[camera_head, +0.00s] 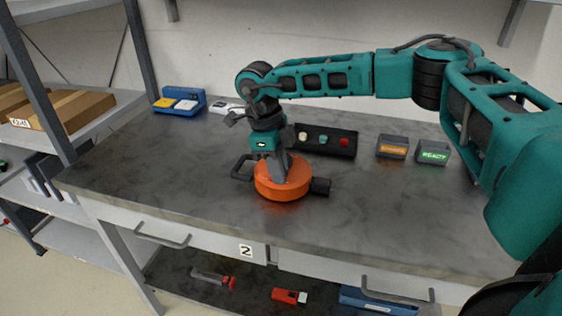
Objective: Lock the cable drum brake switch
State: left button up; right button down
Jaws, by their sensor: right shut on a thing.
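An orange round cable drum (297,187) sits on the grey worktop, near its front middle. It has a black handle on its left side and a black block (320,186) on its right side. My right gripper (279,178) points down onto the top of the drum and is shut on a part of it. The fingers cover that part, so I cannot make out the brake switch or its position. My left gripper is not in view.
Behind the drum stand a black panel (331,150) with coloured buttons, an orange-lit box (392,147) and a green-lit READY box (432,153). A blue device (190,97) stands at the back left. The worktop (150,160) left of the drum is clear.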

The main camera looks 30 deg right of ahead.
aim_at(263, 178)
jog(key=shift+g, duration=0.3)
jog(key=c, duration=1.4)
grip_release()
jog(key=v, duration=1.3)
jog(key=shift+a, duration=0.2)
jog(key=shift+f, duration=0.1)
